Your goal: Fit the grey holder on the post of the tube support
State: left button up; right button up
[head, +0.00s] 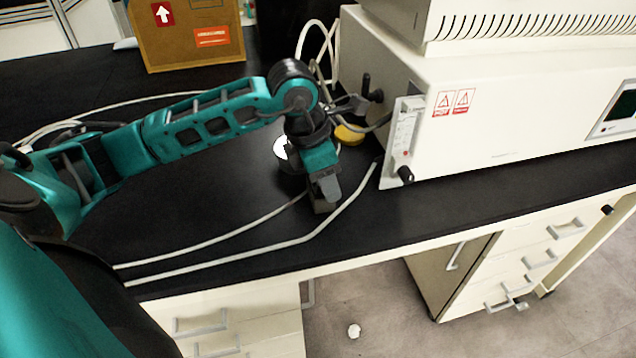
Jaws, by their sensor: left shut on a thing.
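My left gripper (325,200) points down just above the black bench top, left of the freeze dryer's front corner. It is shut on a small grey piece, seemingly the grey holder, which is mostly hidden by the fingers. Behind my wrist, a grey clamp-like part (350,104) shows above a round yellow piece (349,135). I cannot tell whether these belong to the tube support; its post is not clearly visible. A dark round thing with a white top (281,147) is partly hidden left of my wrist. My right gripper is out of view.
The white freeze dryer (520,115) stands at the right. White tubes (215,240) run across the bench (190,215) past my gripper. A cardboard box (186,45) stands at the back left. The front bench edge is near, with drawers and floor beyond it.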

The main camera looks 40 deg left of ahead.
pick_arm(q)
jog(key=shift+s+d+f+g, duration=0.3)
jog(key=shift+s+f, duration=0.2)
jog(key=shift+f, duration=0.15)
jog(key=shift+w+a+r+p, duration=0.1)
jog(key=shift+r+p, duration=0.95)
jog(key=shift+r, duration=0.5)
jog(key=shift+w+a+r+p, duration=0.1)
jog(key=shift+r+p, duration=0.9)
jog(key=shift+r, duration=0.55)
grip_shut()
jog(key=shift+d+m, duration=0.45)
jog(key=shift+m, duration=0.35)
jog(key=d+r+m+g+y, duration=0.1)
jog(key=d+m+g, duration=0.1)
jog(key=m, duration=1.1)
jog(key=s+d+r+m+g, duration=0.1)
jog(key=d+m, duration=0.3)
jog(key=m, duration=0.9)
jog(key=shift+r+g+y, duration=0.25)
jog(key=shift+g+y, duration=0.15)
jog(key=shift+g, duration=0.5)
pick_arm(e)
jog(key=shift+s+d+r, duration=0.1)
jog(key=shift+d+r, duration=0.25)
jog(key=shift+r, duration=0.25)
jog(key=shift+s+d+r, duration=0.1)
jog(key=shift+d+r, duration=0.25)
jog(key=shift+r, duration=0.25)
